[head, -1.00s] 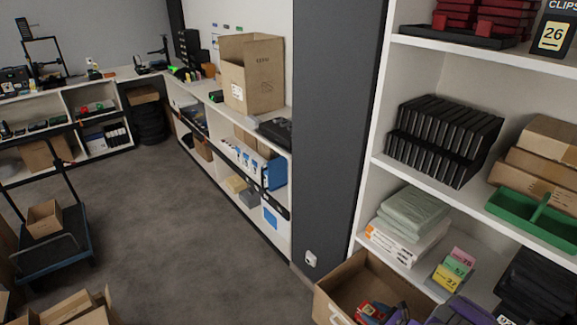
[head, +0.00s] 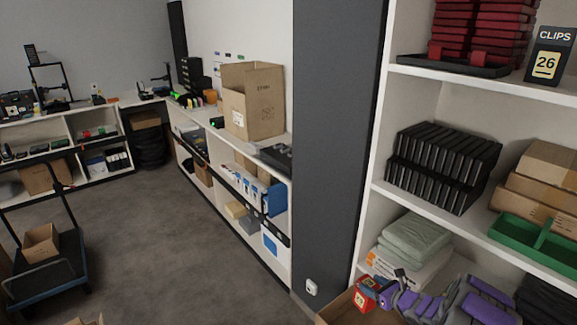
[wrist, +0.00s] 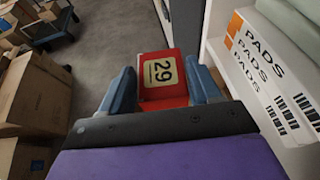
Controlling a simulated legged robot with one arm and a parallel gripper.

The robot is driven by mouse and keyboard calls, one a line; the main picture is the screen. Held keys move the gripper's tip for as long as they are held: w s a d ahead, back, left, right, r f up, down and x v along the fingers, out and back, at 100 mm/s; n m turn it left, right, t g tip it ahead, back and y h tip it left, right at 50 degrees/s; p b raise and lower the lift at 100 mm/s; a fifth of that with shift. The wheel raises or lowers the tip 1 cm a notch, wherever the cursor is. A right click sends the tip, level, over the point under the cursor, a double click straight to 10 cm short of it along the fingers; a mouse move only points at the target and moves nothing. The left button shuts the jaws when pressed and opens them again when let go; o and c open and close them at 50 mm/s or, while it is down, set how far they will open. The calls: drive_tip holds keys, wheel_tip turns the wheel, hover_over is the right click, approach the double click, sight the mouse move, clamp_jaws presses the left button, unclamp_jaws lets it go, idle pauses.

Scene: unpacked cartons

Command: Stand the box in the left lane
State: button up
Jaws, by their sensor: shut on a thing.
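A red box with a cream label reading 29 is in my gripper (wrist: 161,88). In the wrist view the red box (wrist: 166,66) sits between the two blue-grey fingers, its label facing the camera. In the head view my gripper (head: 381,294) holds the red box (head: 364,299) above the open carton (head: 338,308), in front of the lower shelf. A green tray (head: 520,240) with a divider stands on the shelf above, at the right. I cannot tell which place is the left lane. My arm hides part of the lower shelf.
White pad packs reading PADS (wrist: 270,75), with green cloths (head: 413,237) on top in the head view, stand beside my gripper. Black cases (head: 443,165) and brown cartons (head: 540,180) fill the shelf above.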

drive_tip(key=a+r+m+h, duration=0.1)
drive_tip(key=a+r, duration=0.3)
drive_tip(key=r, duration=0.5)
drive_tip(key=a+r+t+h, duration=0.1)
drive_tip(key=a+r, duration=0.2)
drive_tip(key=r, duration=0.6)
drive_tip(key=a+r+m, duration=0.1)
drive_tip(key=a+r, duration=0.3)
drive_tip(key=r, duration=0.5)
drive_tip(key=s+a+r+h, duration=0.1)
drive_tip(key=s+a+r, duration=0.3)
drive_tip(key=s+r, duration=0.3)
drive_tip(key=shift+s+a+r+m, duration=0.15)
drive_tip(key=shift+s+a+m, duration=0.1)
drive_tip(key=shift+a+m, duration=0.05)
drive_tip(key=shift+a, duration=0.1)
